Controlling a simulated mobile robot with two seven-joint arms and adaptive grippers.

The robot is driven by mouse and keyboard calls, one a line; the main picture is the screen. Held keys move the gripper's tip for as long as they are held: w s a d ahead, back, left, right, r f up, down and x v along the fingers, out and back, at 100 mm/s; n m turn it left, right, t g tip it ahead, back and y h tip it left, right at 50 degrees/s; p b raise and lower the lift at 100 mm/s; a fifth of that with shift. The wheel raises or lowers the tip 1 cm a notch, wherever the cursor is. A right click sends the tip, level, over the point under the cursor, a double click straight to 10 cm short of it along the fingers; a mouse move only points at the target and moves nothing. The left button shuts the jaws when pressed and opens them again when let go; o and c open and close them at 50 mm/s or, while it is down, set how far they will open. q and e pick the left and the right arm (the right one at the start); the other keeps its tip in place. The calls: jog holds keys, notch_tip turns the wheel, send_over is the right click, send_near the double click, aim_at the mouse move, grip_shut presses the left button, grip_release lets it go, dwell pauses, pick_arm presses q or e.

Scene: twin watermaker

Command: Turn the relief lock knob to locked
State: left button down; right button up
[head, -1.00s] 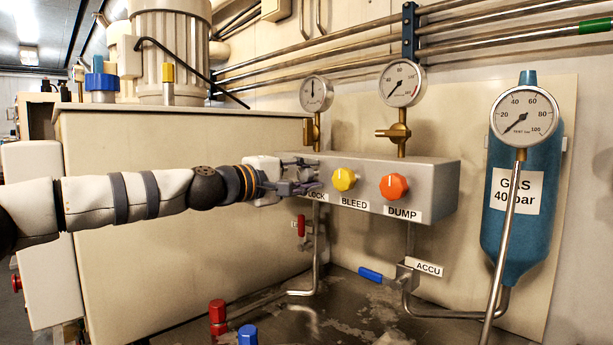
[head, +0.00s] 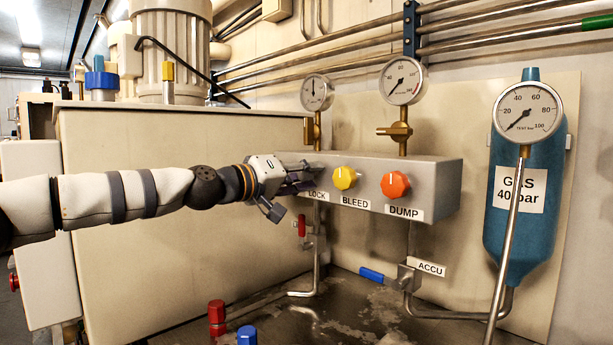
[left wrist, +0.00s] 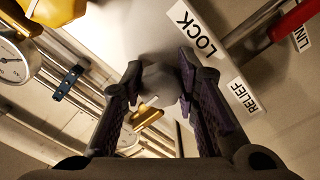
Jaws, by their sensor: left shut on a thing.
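The lock knob (left wrist: 162,82) is a grey knob with a white mark, seen in the left wrist view between my finger pads. In the head view my fingers hide it, above the LOCK label (head: 317,197) at the left end of the grey valve block (head: 440,188). My left gripper (head: 303,178) is shut on this knob, and its fingers also show in the left wrist view (left wrist: 162,95) on both sides of it. The LOCK label (left wrist: 197,32) and a RELIEF label (left wrist: 245,97) are readable there. My right gripper is not in view.
The yellow BLEED knob (head: 344,178) and the orange DUMP knob (head: 395,185) sit to the right on the block. Gauges (head: 317,93) stand above it. A red-handled valve (head: 301,226) and a steel pipe are below. A blue gas bottle (head: 520,240) stands at right.

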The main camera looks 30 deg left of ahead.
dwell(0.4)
pick_arm(q)
jog(key=c, duration=1.2)
grip_release()
notch_tip(320, 180, up, 10)
jog(key=shift+s+r, duration=0.1)
jog(key=shift+r, duration=0.1)
jog(key=shift+f, duration=0.15)
jog(key=shift+f, duration=0.1)
